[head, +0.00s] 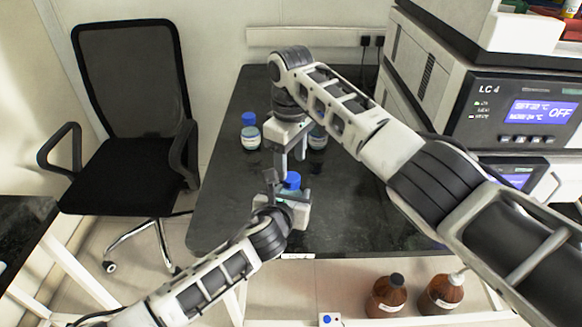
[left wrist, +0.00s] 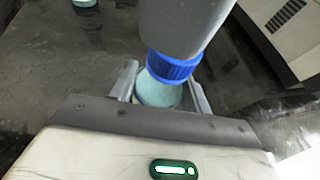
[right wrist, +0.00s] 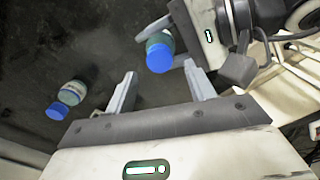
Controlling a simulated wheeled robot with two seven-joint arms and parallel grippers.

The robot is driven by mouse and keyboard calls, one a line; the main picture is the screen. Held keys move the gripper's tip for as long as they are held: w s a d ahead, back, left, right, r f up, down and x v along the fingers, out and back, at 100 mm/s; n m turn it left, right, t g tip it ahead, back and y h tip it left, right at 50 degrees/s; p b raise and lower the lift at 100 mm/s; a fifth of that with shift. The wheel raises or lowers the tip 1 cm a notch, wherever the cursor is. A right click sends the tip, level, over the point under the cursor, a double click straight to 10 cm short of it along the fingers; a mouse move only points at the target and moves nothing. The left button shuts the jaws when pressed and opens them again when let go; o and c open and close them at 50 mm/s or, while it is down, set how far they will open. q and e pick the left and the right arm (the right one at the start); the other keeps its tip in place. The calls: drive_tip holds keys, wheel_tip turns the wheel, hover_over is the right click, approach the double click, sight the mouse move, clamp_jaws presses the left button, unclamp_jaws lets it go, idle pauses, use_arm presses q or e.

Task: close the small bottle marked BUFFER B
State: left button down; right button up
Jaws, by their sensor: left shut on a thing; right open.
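My left gripper (head: 284,196) is shut on a small bottle with a blue cap (head: 291,180), held upright above the bench. In the left wrist view the pale blue-green body (left wrist: 156,92) is between the fingers, with the blue cap (left wrist: 172,67) on top. I cannot tell how tight the cap is. My right gripper (head: 290,158) is open, pointing down just above the cap. In the right wrist view the cap (right wrist: 160,57) lies beyond the open fingertips (right wrist: 160,88), apart from them. No label is readable, so BUFFER B is not confirmed.
Two similar blue-capped bottles stand farther back on the dark bench (head: 225,205): one at left (head: 250,137), one at right (head: 318,139). The LC 4 instrument (head: 480,105) stands at right. A chair (head: 130,120) is at left. Two brown bottles (head: 387,296) are below the bench.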

sight(292, 177)
drive_tip(key=shift+r, duration=0.25)
drive_tip(key=shift+c, duration=0.3)
drive_tip(key=shift+r+n, duration=0.4)
drive_tip(key=shift+n, duration=0.2)
wheel_tip(292, 177, up, 3)
drive_tip(key=n, duration=0.5)
drive_tip(key=shift+d+f, duration=0.1)
drive_tip(key=shift+f, duration=0.05)
drive_tip(key=shift+f, duration=4.05)
